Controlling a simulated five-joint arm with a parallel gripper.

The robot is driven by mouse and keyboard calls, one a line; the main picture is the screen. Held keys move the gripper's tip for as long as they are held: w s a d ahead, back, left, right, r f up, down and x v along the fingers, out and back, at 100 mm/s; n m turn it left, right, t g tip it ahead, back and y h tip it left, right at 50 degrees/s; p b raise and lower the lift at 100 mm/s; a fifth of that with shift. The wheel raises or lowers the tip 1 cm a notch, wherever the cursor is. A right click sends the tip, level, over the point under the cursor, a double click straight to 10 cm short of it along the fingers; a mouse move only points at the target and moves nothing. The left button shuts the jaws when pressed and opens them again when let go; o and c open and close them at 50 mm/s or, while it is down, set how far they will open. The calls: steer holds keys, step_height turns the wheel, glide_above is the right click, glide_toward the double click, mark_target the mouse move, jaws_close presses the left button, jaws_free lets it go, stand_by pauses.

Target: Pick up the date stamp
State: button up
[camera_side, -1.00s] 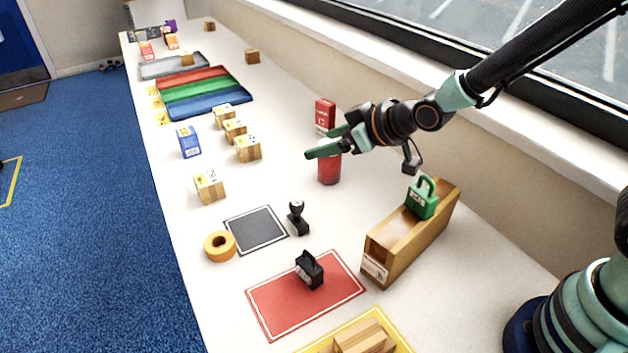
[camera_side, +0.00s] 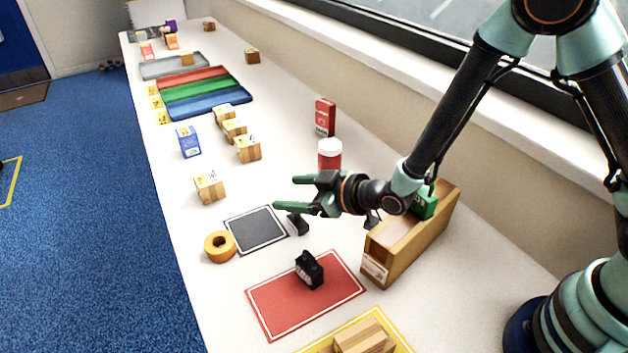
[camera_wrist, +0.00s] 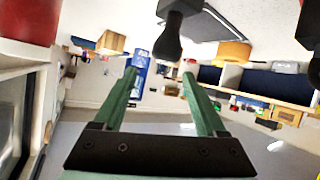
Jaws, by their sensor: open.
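A black stamp with a round knob handle (camera_side: 299,226) stands beside the dark pad (camera_side: 257,230), its top hidden behind my gripper in the side view. In the wrist view its knob handle (camera_wrist: 168,42) points down between and above the fingers. A second black, boxy stamp (camera_side: 309,270) stands on the red mat (camera_side: 278,318). A green handled stamp (camera_side: 425,204) on the wooden box is partly covered by my arm. I cannot tell which one is the date stamp. My gripper (camera_side: 287,193) is open and empty, above the knob-handled stamp.
An orange tape roll (camera_side: 220,247) lies left of the pad. A red jar with a white lid (camera_side: 330,156) stands behind my gripper. The wooden box (camera_side: 402,247) is close on the right.

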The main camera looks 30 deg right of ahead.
mark_target(290, 217)
steer(key=shift+f, duration=0.35)
step_height(290, 217, down, 2)
steer(key=shift+f, duration=0.1)
steer(key=shift+x, duration=0.9)
steer(key=shift+w+a+f, duration=0.2)
steer(key=shift+w+f, duration=0.15)
steer(key=shift+w, duration=0.1)
jaws_close()
